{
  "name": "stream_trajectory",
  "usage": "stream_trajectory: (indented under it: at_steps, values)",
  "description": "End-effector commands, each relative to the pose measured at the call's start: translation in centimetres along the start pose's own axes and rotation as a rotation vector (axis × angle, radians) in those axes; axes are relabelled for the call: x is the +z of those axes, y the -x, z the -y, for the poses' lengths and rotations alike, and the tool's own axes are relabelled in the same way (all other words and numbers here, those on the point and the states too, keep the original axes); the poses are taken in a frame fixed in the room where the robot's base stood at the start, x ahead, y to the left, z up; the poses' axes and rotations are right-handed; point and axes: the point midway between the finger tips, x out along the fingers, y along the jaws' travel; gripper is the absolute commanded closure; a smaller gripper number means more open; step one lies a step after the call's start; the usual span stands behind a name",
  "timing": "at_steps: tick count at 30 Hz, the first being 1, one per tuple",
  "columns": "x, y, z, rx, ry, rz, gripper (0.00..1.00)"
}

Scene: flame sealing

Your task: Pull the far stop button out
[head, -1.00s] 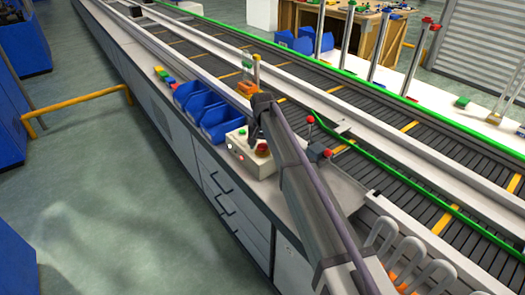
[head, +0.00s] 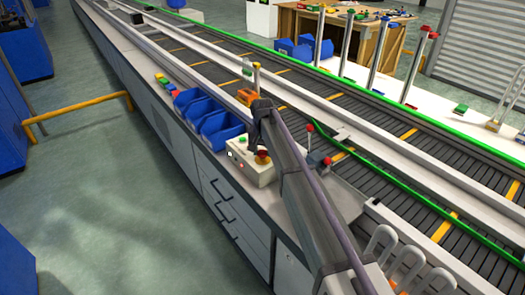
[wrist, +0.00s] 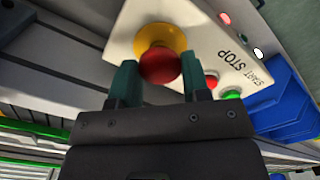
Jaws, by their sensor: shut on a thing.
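A red mushroom-shaped stop button (wrist: 160,66) on a yellow collar (wrist: 164,38) sits on a pale control box in the wrist view. The button also shows in the head view (head: 262,154). The box (head: 250,172) stands on the near ledge beside the conveyor. My gripper (wrist: 160,76) has its two dark green fingers on either side of the red cap and is shut on it. The exact finger contact is partly hidden by the cap. The printed words START and STOP, a smaller red button (wrist: 211,81) and a green button (wrist: 231,94) are to the right of it.
Blue bins (head: 221,130) stand just beyond the box on the ledge. A red-topped lever (head: 310,128) stands to the right of my arm. The conveyor (head: 345,115) runs along the right with a green rail. The floor on the left is open.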

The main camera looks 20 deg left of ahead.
Motion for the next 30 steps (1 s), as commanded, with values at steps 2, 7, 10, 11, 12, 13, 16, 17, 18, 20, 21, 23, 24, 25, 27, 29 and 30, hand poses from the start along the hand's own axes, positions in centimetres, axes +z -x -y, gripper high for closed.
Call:
stream_trajectory:
  at_steps: [2,7,10,11,12,13,16,17,18,20,21,23,24,25,27,29,30]
  values:
    - [0.0,1.0,0.0,0.000,0.000,0.000,0.99]
    - [-0.1,0.7,0.0,0.000,0.000,-0.001,0.99]
    - [-0.1,0.7,0.0,-0.001,0.000,-0.002,0.51]
    - [-0.1,0.7,0.0,-0.001,0.000,-0.002,0.48]
    - [-0.1,0.7,0.0,-0.001,0.000,-0.001,0.44]
    - [-0.1,0.7,0.0,0.000,0.000,-0.001,0.42]
    - [-0.1,0.7,0.0,0.000,0.000,-0.001,0.32]
    - [-0.1,0.7,0.0,0.000,0.000,-0.001,0.31]
    - [-0.1,0.7,0.0,0.000,0.000,-0.001,0.31]
    - [-0.1,0.7,0.0,0.000,0.000,0.000,0.31]
    - [0.0,0.7,0.0,0.000,0.000,0.000,0.31]
    - [0.0,0.7,0.0,0.000,0.000,0.000,0.31]
    - [0.0,0.9,0.0,0.000,0.000,0.000,0.31]
    - [0.0,1.1,0.0,0.000,0.000,0.000,0.31]
    - [0.0,1.9,0.0,0.000,0.000,0.000,0.31]
    - [0.0,2.9,0.0,0.000,0.000,0.000,0.31]
    - [0.0,3.8,0.0,0.000,0.000,0.000,0.31]
